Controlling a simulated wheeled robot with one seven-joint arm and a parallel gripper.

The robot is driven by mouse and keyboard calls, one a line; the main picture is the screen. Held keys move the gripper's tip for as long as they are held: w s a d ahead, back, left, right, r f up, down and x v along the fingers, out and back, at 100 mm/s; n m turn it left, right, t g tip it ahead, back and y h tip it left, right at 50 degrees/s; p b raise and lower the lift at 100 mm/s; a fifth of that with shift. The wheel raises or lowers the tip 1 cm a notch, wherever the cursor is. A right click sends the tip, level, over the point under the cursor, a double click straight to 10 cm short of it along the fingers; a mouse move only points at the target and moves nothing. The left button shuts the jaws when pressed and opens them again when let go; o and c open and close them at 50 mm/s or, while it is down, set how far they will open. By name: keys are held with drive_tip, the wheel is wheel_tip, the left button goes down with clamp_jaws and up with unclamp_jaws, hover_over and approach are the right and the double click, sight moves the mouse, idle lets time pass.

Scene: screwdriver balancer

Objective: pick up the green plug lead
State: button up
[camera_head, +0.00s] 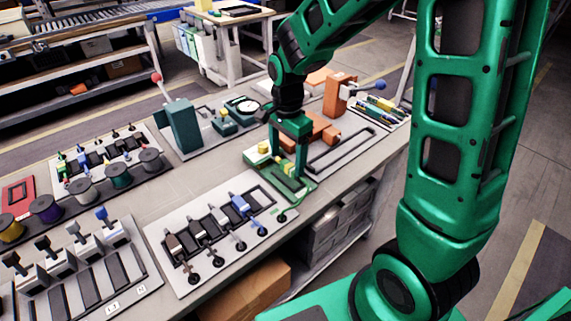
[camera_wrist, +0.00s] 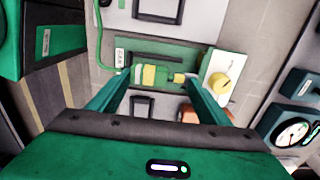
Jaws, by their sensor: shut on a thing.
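The green plug lead (camera_wrist: 148,76), with a yellow band, lies between my two fingertips in the wrist view. Its green cable curves away at the upper left. My gripper (camera_wrist: 158,80) is shut on it; the fingers stand one at each end of the plug. In the head view my gripper (camera_head: 290,160) points down over a green tray (camera_head: 303,193) at the right end of the white plug board (camera_head: 172,278). The plug is mostly hidden there by the fingers. I cannot tell whether it is clear of the tray.
A blue plug (camera_head: 241,206) and paler plugs sit on the board, left of my gripper. A yellow knob on a white block (camera_wrist: 221,83) stands close to my right finger. An orange press (camera_head: 338,95), a dark green press (camera_head: 183,127) and a dial gauge (camera_head: 243,106) stand behind.

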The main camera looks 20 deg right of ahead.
drive_tip(key=s+a+r, duration=0.6)
drive_tip(key=a+r, duration=0.2)
drive_tip(key=a, duration=0.2)
drive_tip(key=shift+w+d+f, duration=0.1)
drive_tip(key=shift+w+f, duration=0.4)
drive_tip(key=shift+f, duration=1.1)
drive_tip(key=shift+w+d+f, duration=0.1)
drive_tip(key=shift+w+f, duration=0.35)
drive_tip(key=shift+f, duration=1.2)
drive_tip(key=shift+w+f, duration=0.5)
drive_tip(key=shift+f, duration=1.1)
drive_tip(key=shift+f, duration=0.55)
drive_tip(key=o, duration=1)
drive_tip(key=shift+o, duration=0.2)
wheel_tip(320, 180, up, 11)
drive_tip(key=shift+f, duration=0.15)
